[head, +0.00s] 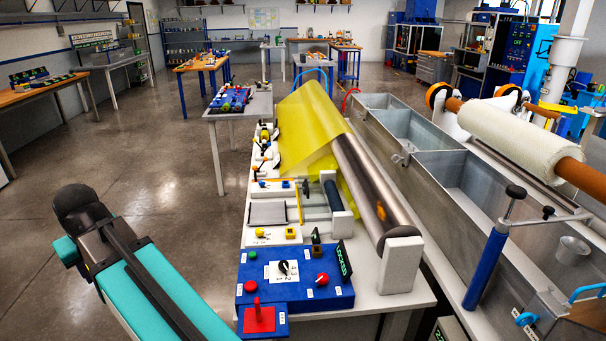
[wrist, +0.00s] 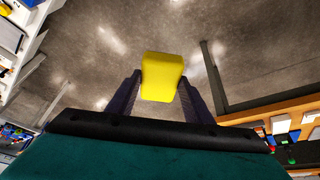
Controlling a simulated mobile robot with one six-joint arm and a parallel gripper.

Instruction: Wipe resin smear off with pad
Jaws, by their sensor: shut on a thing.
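A yellow pad (wrist: 162,76) is held between the two dark fingers of my gripper (wrist: 162,90) in the wrist view. The gripper is shut on it, in the air with floor behind. In the head view my teal arm is at the lower left, and I cannot make out the fingers or pad there. An amber patch (head: 381,211) shows on the steel roller near its front end. I cannot tell which of these is the resin smear. My gripper is apart from both.
A blue control panel (head: 290,283) with knobs and a lit "LOCKED" sign (head: 344,260) stands at the bench front. Yellow film (head: 308,125) runs over the steel roller (head: 370,185). A blue post with a crank (head: 487,262) stands by the bath. Floor at left is clear.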

